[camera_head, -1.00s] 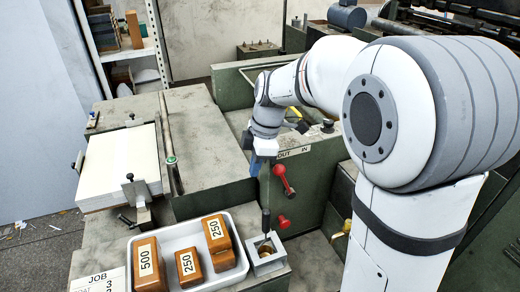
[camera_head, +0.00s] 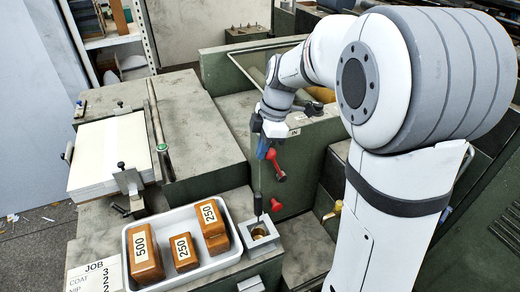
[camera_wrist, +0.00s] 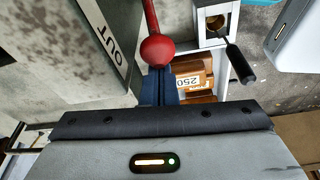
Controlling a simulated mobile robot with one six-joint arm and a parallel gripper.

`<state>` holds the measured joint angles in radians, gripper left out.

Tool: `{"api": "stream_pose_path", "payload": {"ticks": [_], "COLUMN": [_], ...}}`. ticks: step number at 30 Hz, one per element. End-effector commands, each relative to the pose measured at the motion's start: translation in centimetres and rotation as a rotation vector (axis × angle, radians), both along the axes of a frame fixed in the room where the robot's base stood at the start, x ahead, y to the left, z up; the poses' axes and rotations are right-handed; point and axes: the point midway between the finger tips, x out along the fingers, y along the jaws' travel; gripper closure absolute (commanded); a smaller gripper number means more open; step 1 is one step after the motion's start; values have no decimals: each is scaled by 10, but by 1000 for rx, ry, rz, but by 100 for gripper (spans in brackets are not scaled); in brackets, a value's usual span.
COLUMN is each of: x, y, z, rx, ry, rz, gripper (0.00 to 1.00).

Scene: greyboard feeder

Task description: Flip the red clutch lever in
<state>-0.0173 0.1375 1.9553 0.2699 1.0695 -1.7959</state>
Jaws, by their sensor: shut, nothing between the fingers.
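The red clutch lever (camera_head: 276,166) stands on the green side wall of the machine, with its round red knob toward my gripper. In the wrist view the red knob (camera_wrist: 157,50) is just beyond my fingertips, its red rod running up out of the picture. My gripper (camera_head: 263,150) is shut and empty, at the left side of the knob in the head view. Its dark blue fingers (camera_wrist: 158,78) show in the wrist view. I cannot tell whether they touch the knob.
A second red knob (camera_head: 265,217) sits lower on the wall. A small grey box with a brass cup (camera_head: 258,233) is below my gripper. A white tray (camera_head: 185,216) holds wooden number blocks to the left. A paper stack (camera_head: 108,155) lies farther left.

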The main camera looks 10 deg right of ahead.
Motion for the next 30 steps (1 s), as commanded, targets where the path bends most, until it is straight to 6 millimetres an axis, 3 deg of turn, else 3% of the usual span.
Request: {"api": "stream_pose_path", "payload": {"ticks": [13,30], "x": [4,22], "y": [-17,-83], "z": [6,13], "rx": [98,483], "ry": [27,129], "rz": [-4,-3], "gripper": [100,100]}}
